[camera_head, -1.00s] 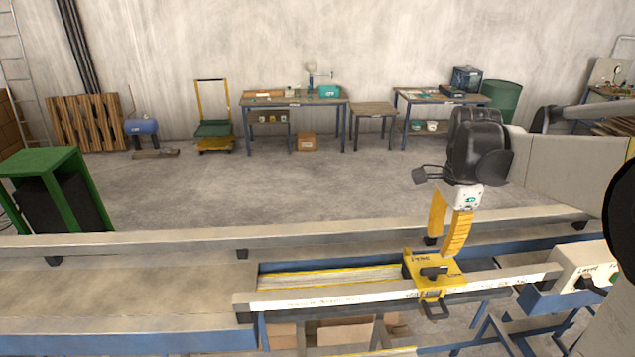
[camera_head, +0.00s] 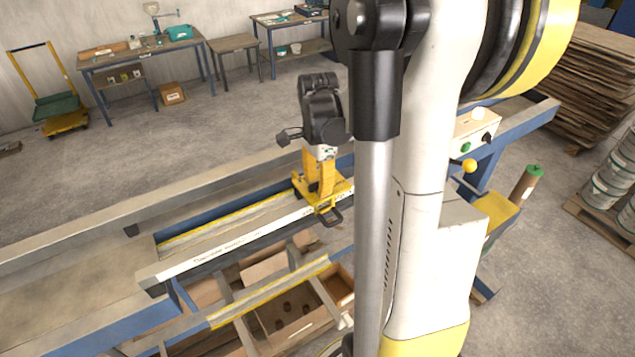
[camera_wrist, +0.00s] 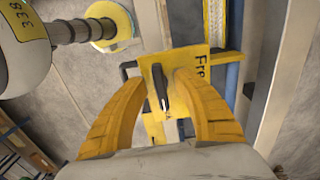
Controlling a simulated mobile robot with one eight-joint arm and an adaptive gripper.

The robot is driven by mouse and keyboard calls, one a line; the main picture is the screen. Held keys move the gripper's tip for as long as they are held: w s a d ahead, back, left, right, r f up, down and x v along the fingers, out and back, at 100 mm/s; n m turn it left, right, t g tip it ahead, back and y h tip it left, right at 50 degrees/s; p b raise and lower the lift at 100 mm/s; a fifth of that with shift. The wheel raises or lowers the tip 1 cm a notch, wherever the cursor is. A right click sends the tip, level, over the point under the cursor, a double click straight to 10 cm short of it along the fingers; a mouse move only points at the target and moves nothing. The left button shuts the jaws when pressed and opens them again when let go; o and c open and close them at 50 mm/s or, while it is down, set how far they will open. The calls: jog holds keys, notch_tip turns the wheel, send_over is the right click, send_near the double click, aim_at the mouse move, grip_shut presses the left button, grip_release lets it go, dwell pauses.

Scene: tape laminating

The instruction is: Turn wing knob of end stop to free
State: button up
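The yellow end stop (camera_head: 338,196) sits on the pale measuring rail, with a black loop handle at its front. In the wrist view its yellow plate (camera_wrist: 190,56) carries printed letters reading "Fre", the rest hidden by a finger. The black wing knob (camera_wrist: 160,88) lies lengthwise up the picture, slightly tilted, and roughly along the rail. My gripper (camera_head: 320,190) points down over the end stop. In the wrist view my gripper (camera_wrist: 158,80) is open, with one yellow finger on each side of the knob and gaps between. In the head view the knob is hidden by my gripper.
The rail (camera_head: 215,250) runs to the left along the blue-framed bench. A control box (camera_head: 474,132) with buttons stands at the right. Open bins (camera_head: 285,315) lie under the bench. My arm blocks much of the head view's right half.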

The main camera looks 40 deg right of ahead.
grip_shut()
jog(key=shift+n, duration=0.3)
jog(key=n+b, duration=0.2)
jog(key=shift+s+f+n, duration=0.1)
jog(key=shift+s+n, duration=0.05)
jog(key=shift+n, duration=0.25)
jog(key=n+b, duration=0.2)
jog(key=n, duration=0.3)
jog(key=shift+s, duration=0.15)
jog(key=n+b, duration=0.1)
jog(key=n, duration=0.4)
jog(key=shift+s+d+b, duration=0.1)
jog(key=shift+b, duration=0.3)
jog(key=shift+d+n+b, duration=0.15)
jog(key=shift+n+b, duration=0.35)
jog(key=shift+n, duration=1.7)
